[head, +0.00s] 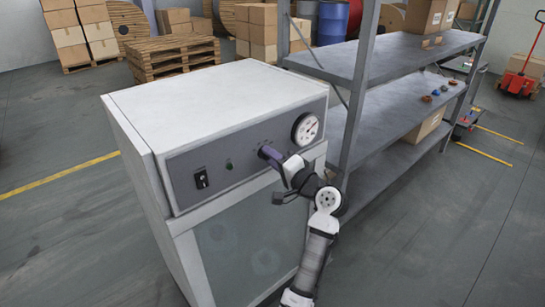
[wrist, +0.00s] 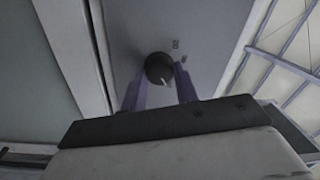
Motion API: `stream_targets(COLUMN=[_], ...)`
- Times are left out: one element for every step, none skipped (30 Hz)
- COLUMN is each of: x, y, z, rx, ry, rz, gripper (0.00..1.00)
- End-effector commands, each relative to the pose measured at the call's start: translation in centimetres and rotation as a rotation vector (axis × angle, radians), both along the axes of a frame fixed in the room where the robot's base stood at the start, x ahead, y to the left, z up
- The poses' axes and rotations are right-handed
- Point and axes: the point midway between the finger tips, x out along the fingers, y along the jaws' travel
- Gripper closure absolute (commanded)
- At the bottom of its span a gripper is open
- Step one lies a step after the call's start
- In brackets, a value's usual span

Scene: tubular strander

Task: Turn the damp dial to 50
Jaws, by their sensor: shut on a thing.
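The damp dial (wrist: 155,64) is a round black knob with a white pointer line on the grey control panel. In the wrist view its pointer slants toward the lower right, and small marks beside it are too small to read. My gripper (wrist: 161,77) has its two purple fingers on either side of the dial and is shut on it. In the head view my gripper (head: 268,154) reaches the panel (head: 247,150) from the right, and it hides the dial.
A white-faced gauge (head: 305,128) sits right of the dial. A green light (head: 229,164) and a black switch (head: 201,178) are to its left. A grey metal shelf (head: 385,108) stands close to the cabinet's right. The floor at left is clear.

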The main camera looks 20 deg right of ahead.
Motion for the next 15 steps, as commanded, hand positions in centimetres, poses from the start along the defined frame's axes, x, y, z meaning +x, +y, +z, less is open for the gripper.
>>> stream_targets(x=[0.00, 0.00, 0.00, -0.01, 0.00, -0.01, -0.01, -0.01, 0.00, 0.00, -0.01, 0.00, -0.01, -0.01, -0.01], y=[0.01, 0.01, 0.00, -0.01, 0.00, -0.01, -0.01, -0.01, -0.01, -0.01, -0.01, -0.01, -0.01, -0.01, -0.01], z=[-0.01, -0.01, -0.02, -0.02, -0.02, -0.02, -0.02, -0.02, -0.02, -0.02, -0.02, -0.02, -0.01, -0.01, -0.01], rx=[0.003, 0.003, 0.003, 0.003, 0.003, 0.003, 0.003, 0.003, 0.003, 0.003, 0.002, 0.002, 0.002, 0.002, 0.002], ry=[0.000, 0.000, 0.000, 0.000, 0.000, 0.000, 0.000, 0.000, 0.000, 0.000, 0.000, 0.000, 0.001, 0.001, 0.001], rz=[0.000, 0.000, 0.000, 0.000, 0.000, 0.000, 0.000, 0.000, 0.000, 0.000, 0.000, 0.000, 0.000, 0.000, 0.000], gripper=[0.93, 0.93, 0.93, 0.93, 0.93, 0.93, 0.93, 0.93, 0.93, 0.67, 0.63, 0.57, 0.53, 0.50, 0.49])
